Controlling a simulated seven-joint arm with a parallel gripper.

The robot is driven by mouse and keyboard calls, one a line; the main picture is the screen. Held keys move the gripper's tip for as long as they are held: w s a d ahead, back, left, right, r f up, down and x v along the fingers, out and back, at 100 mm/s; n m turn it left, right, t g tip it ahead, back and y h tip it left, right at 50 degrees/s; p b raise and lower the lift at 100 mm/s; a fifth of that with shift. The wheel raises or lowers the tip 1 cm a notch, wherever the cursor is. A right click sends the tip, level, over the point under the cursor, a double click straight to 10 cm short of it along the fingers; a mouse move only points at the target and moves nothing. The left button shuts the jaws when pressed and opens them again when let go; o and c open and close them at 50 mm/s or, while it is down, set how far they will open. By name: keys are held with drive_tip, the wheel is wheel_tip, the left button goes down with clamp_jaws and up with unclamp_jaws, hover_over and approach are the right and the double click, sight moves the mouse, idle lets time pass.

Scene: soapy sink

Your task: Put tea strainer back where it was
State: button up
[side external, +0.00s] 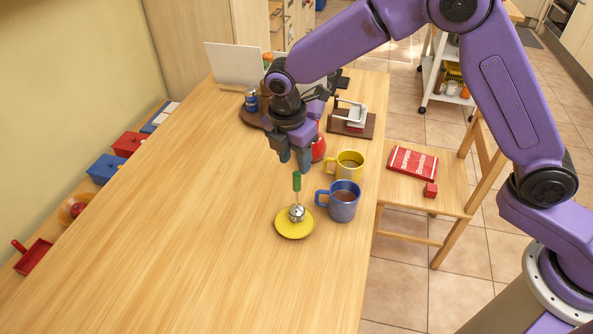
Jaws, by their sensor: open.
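The tea strainer (297,211) has a metal ball and an upright green handle (297,181). Its ball rests on a small yellow saucer (288,231) on the wooden table. My gripper (294,163) is open and empty, pointing down, with its fingertips a little above the top of the green handle in the picture. I cannot tell the exact height or depth gap between them. A blue mug (343,205) with dark liquid stands just right of the saucer. A yellow mug (348,167) with dark liquid stands behind it.
A red object (318,150), partly hidden by my gripper, stands behind the mugs. A dark stand with a white object (352,118) is farther back. Pots and a red dustpan (32,257) line the left ledge. The table's left and front (200,250) are clear.

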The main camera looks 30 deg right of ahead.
drive_tip(key=r, duration=0.4)
drive_tip(key=shift+s+a+r, duration=0.1)
drive_tip(key=shift+a+r, duration=0.15)
drive_tip(key=shift+a, duration=0.05)
drive_tip(key=s+d+r+m, duration=0.1)
drive_tip(key=s+d+m, duration=0.2)
drive_tip(key=s+d, duration=0.4)
drive_tip(key=s+d+r+m+y, duration=0.1)
drive_tip(key=s+d+m, duration=0.2)
drive_tip(key=s+d, duration=0.4)
drive_tip(key=s+d+r+m+y, duration=0.1)
drive_tip(key=s+d, duration=0.7)
drive_tip(key=s, duration=0.8)
drive_tip(key=r+m, duration=0.1)
drive_tip(key=m, duration=0.1)
drive_tip(key=shift+s+m+g, duration=0.3)
drive_tip(key=shift+m, duration=0.1)
